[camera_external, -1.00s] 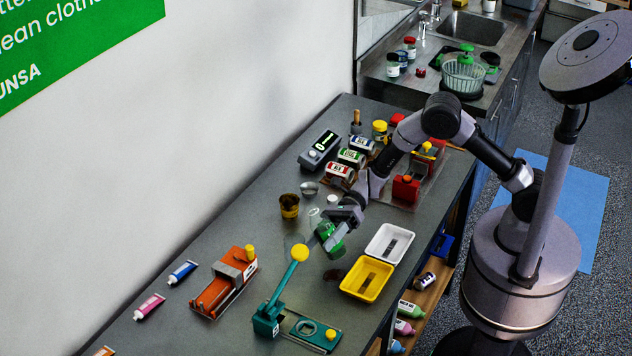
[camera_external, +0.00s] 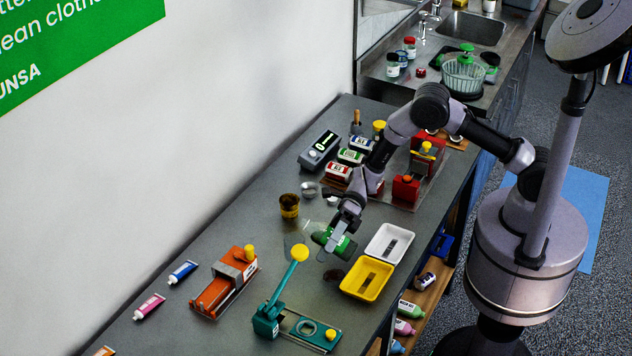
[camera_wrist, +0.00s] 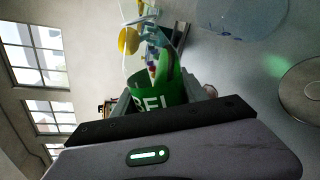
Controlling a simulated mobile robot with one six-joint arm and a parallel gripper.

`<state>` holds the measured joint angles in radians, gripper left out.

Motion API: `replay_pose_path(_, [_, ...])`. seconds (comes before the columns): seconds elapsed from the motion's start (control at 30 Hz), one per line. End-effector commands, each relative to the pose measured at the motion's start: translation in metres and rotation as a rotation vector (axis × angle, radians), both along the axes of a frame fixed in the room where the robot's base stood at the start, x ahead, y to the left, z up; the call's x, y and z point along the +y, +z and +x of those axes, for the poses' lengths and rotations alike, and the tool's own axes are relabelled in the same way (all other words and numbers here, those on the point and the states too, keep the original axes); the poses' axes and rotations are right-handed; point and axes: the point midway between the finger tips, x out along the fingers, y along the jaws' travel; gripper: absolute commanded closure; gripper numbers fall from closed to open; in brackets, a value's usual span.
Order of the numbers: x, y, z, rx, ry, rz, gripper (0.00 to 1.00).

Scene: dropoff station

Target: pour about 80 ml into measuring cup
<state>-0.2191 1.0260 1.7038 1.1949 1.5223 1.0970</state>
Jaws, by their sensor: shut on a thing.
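My gripper (camera_external: 343,226) is shut on a green bottle (camera_external: 336,243) with white lettering. The bottle is tipped well over above the table, its left end toward a faint clear vessel (camera_external: 296,241), which looks like the measuring cup. In the wrist view the green bottle (camera_wrist: 155,88) lies between the jaws, with part of its lettering showing. A clear rounded shape (camera_wrist: 238,14) at the top there may be the same cup. I cannot make out any stream or liquid level.
A yellow tray (camera_external: 348,289) and a white tray (camera_external: 373,244) lie right of the bottle. A teal lever press (camera_external: 266,325) with a yellow knob stands in front, and an orange device (camera_external: 211,299) at left. A brown-yellow cup (camera_external: 289,211) stands behind the clear vessel.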

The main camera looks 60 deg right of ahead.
Motion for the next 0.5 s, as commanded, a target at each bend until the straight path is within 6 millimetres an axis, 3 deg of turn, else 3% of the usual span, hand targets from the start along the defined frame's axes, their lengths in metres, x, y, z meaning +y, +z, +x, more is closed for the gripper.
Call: replay_pose_path(0.5, [-0.0003, 0.0113, -0.0013, 0.171, -0.001, -0.025, 1.00])
